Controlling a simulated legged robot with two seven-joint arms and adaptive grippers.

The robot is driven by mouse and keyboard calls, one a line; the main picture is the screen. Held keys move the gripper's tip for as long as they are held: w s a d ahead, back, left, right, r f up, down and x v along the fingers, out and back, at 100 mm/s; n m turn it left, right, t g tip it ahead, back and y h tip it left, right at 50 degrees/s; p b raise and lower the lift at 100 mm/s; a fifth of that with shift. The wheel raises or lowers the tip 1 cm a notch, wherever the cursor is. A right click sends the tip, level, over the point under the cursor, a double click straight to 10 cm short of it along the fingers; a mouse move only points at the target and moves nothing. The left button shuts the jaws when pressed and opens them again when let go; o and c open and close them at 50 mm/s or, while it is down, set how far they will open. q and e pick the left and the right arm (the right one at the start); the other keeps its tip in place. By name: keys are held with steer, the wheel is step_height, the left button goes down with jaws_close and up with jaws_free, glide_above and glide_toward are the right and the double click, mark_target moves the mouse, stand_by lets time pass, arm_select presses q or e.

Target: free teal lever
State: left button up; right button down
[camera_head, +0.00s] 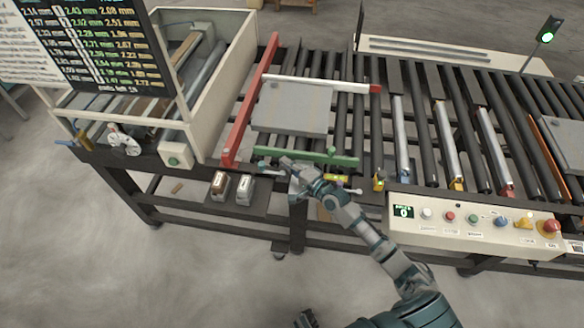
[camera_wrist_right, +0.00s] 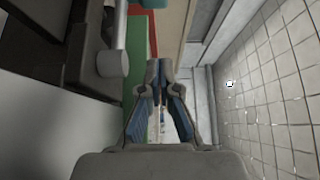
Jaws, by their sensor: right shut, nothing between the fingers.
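A small teal tip (camera_head: 262,163), which looks like the end of the teal lever, shows at the left end of the green bar (camera_head: 310,156), just left of my right gripper (camera_head: 287,163). My right gripper is shut and empty at the front edge of the conveyor, over the near side of the bar. In the right wrist view its fingertips (camera_wrist_right: 162,66) meet with nothing between them. A teal block (camera_wrist_right: 174,16) shows beyond them, apart from the fingers. The lever's shaft and mount are hidden or too small to tell.
A grey plate (camera_head: 292,107) lies on the rollers between a red bar (camera_head: 250,100) and the green bar. A control panel (camera_head: 475,219) stands front right. A cream-walled bin (camera_head: 222,80) is at left. A grey cylinder (camera_wrist_right: 112,62) is close left of the fingers in the wrist view.

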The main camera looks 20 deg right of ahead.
steer(key=b+x, duration=0.1)
steer(key=x, duration=0.4)
steer(key=shift+w+a+f+b, duration=0.1)
steer(key=shift+w+a+b, duration=0.1)
steer(key=shift+w+b, duration=0.1)
arm_select(q)
steer(key=f+p, duration=0.1)
steer(key=s+f+p, duration=0.1)
steer(key=f, duration=0.1)
steer(key=f+p, duration=0.1)
steer(key=shift+s+a+f, duration=0.15)
steer(key=shift+s+a, duration=0.05)
steer(key=shift+s, duration=0.1)
arm_select(e)
steer(key=s+a, duration=0.2)
steer(key=a, duration=0.1)
steer(key=shift+s, duration=0.4)
arm_select(q)
steer(key=shift+d, duration=0.15)
arm_select(e)
steer(key=shift+d, duration=0.3)
steer(key=shift+a, duration=0.1)
